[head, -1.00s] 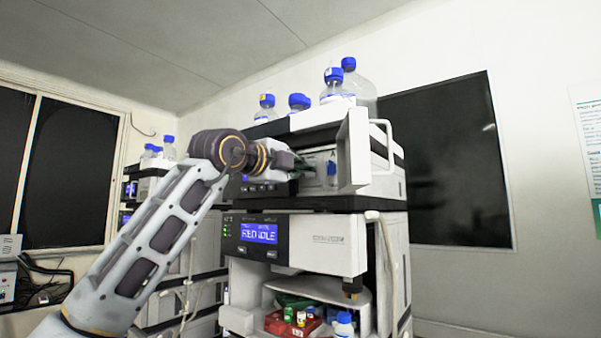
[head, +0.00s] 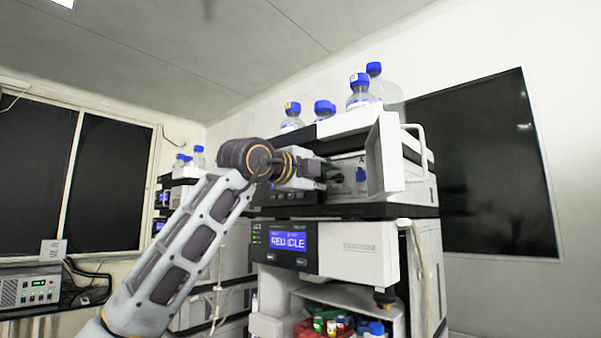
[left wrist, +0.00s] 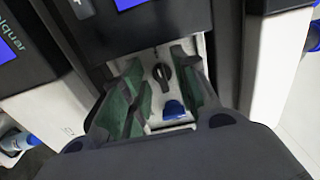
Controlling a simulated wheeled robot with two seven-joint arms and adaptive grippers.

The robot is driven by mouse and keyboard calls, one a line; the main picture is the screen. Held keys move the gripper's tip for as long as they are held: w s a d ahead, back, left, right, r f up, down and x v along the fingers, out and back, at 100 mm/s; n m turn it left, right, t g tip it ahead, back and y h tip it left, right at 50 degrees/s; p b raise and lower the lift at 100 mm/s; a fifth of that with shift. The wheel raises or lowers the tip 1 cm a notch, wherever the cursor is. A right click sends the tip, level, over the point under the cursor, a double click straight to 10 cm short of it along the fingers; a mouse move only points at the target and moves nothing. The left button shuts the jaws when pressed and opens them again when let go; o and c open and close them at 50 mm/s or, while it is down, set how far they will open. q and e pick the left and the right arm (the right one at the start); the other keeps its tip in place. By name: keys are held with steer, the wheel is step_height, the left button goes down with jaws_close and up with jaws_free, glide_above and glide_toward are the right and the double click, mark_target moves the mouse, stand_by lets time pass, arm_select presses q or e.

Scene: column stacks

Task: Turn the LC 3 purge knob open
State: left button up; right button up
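The purge knob (left wrist: 162,76) is a small dark round knob with a raised grip bar, on a light panel in the left wrist view. A blue part (left wrist: 174,109) sits just below it. My left gripper (head: 335,177) reaches the recessed front of the upper module in the head view. In the left wrist view its green-padded fingers stand apart, one on each side of the knob. A gap shows between each finger and the knob; depth to the panel is hard to judge. In the head view the gripper hides most of the knob area. My right gripper is not in view.
An open white door (head: 384,158) stands just right of the gripper. Below is a module with a blue display (head: 289,242) and an open bay of colored-cap vials. Blue-capped bottles (head: 360,92) stand on top. Another instrument stack (head: 182,190) is behind my left arm.

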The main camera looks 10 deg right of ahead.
arm_select(q)
steer(key=v, duration=1.1)
steer(key=shift+a, duration=0.15)
steer(key=shift+s, duration=0.1)
stand_by(0.6)
